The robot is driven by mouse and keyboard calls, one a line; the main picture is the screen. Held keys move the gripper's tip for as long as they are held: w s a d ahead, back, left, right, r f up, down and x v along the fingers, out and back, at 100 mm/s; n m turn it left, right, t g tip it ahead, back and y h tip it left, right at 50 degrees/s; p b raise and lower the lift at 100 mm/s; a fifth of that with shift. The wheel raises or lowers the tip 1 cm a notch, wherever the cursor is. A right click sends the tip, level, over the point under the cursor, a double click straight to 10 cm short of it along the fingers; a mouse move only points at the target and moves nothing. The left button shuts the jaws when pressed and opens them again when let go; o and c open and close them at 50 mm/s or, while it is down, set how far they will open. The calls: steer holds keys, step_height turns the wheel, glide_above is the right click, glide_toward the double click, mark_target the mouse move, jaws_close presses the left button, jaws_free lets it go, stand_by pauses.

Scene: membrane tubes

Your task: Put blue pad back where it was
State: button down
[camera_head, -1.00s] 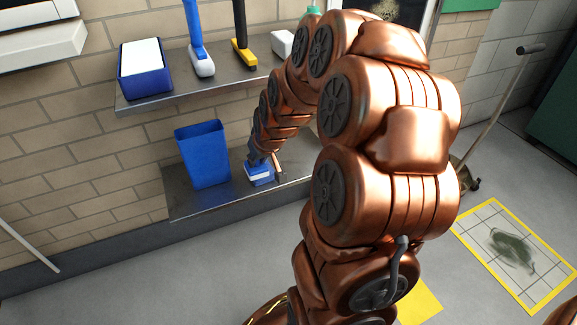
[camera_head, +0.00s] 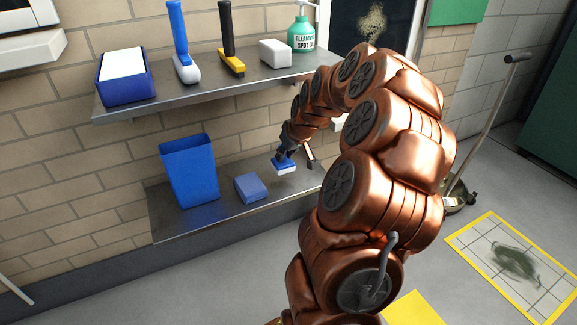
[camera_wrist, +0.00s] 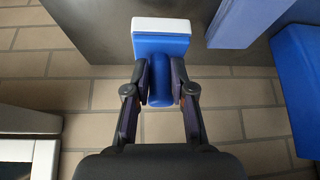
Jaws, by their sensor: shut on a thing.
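My gripper (camera_head: 283,156) is shut on a blue-and-white scrubber (camera_head: 285,168), held near the lower shelf. In the wrist view my gripper (camera_wrist: 160,68) has its fingers on both sides of the scrubber's rounded blue handle; its blue body (camera_wrist: 161,45) and white layer (camera_wrist: 161,25) point away from me. A plain blue pad (camera_head: 250,187) lies flat on the lower shelf, left of the gripper and apart from it. The blue pad also shows at the upper right in the wrist view (camera_wrist: 238,22). I cannot tell whether the scrubber touches the shelf.
A blue bin (camera_head: 190,175) stands left of the pad on the lower metal shelf (camera_head: 180,226). The upper shelf (camera_head: 150,99) holds a blue tray (camera_head: 126,92), two brushes, a white block (camera_head: 275,53) and a green bottle (camera_head: 301,30). The lower shelf's front is bare.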

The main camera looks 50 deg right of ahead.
mark_target(289, 161)
steer(key=shift+d+f, duration=0.2)
steer(key=shift+d, duration=0.55)
step_height(289, 161, down, 4)
steer(key=b, duration=0.2)
steer(key=shift+r+b, duration=0.25)
steer(key=shift+b, duration=0.05)
steer(key=shift+r, duration=0.1)
steer(key=c, duration=1)
jaws_free()
